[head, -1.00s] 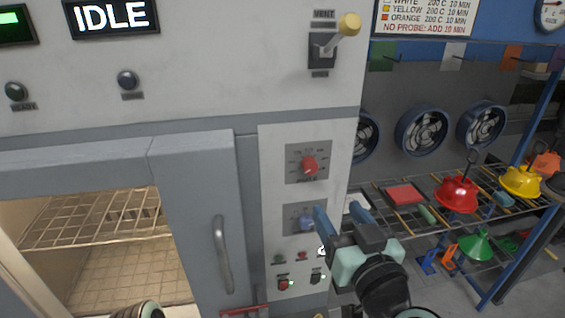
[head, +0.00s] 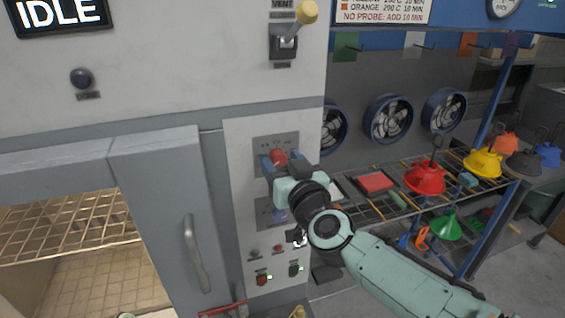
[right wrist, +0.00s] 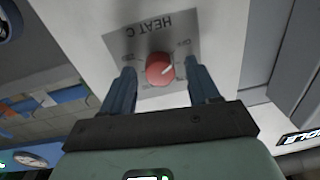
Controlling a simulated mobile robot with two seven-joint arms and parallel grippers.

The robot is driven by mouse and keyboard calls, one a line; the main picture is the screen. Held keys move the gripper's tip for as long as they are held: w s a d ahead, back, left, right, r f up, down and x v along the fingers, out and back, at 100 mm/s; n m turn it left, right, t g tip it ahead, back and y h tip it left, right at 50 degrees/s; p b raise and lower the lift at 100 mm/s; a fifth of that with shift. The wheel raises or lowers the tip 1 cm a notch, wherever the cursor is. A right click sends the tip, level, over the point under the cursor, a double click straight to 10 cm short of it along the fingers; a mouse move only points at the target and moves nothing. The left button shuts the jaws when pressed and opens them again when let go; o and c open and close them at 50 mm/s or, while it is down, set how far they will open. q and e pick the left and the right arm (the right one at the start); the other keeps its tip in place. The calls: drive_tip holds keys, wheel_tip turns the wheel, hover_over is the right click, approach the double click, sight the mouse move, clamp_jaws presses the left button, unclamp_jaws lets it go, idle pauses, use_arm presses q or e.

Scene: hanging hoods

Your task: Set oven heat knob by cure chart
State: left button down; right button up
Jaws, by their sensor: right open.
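The red heat knob (head: 278,157) sits on a grey plate on the oven's control panel, partly covered by my right gripper (head: 273,164) in the head view. In the right wrist view the knob (right wrist: 160,69) shows between the two blue fingers of the right gripper (right wrist: 161,67), under an upside-down "HEAT C" label. Its white mark points to the right and slightly up there. The fingers are open, with gaps beside the knob. The cure chart (head: 382,12) hangs at the top; its upper lines are cut off and its figures are small. My left gripper is not seen.
The vent lever (head: 289,40) is above. The oven door handle (head: 194,254) stands out at left. A rack with red (head: 424,178) and yellow (head: 483,162) hoods is at right.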

drive_tip(key=c, duration=1)
drive_tip(key=shift+c, duration=0.2)
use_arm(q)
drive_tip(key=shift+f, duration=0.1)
use_arm(e)
drive_tip(key=shift+m, duration=0.4)
drive_tip(key=m, duration=0.2)
drive_tip(key=shift+f+m+b, duration=0.1)
drive_tip(key=shift+m+b, duration=0.2)
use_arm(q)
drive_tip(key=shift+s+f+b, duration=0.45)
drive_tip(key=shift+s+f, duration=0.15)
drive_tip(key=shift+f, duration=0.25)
use_arm(e)
drive_tip(key=shift+m, duration=2.2)
